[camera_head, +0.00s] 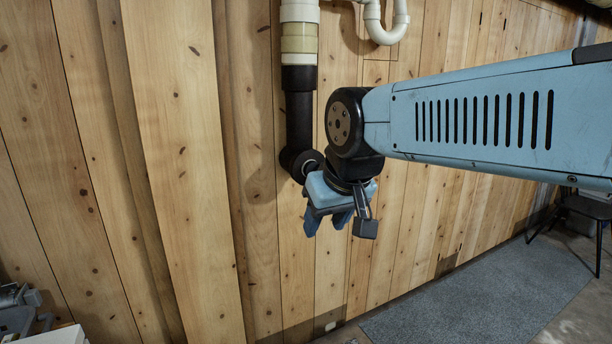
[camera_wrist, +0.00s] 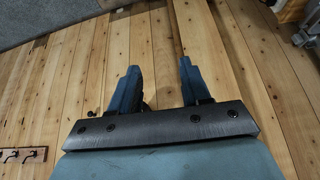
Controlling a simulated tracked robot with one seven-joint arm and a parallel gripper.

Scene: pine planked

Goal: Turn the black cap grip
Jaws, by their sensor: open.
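A black pipe (camera_head: 299,115) comes down the plank wall and bends at its lower end to a round black end piece (camera_head: 307,164), which looks like the cap. Any grip on it is too small or too hidden to make out. My gripper (camera_head: 328,220) is just below and right of this end in the head view, fingers pointing down, with a visible gap between it and the wall uncertain. In the wrist view the two blue fingers (camera_wrist: 158,80) stand apart, with bare planks between their tips. My wrist partly covers the area beside the cap.
A white pipe with a yellowish section (camera_head: 299,38) runs above the black pipe. A white U-bend (camera_head: 386,32) is to its right. A grey mat (camera_head: 470,300) and dark chair (camera_head: 582,208) are at right. A hook rack (camera_wrist: 22,155) shows in the wrist view.

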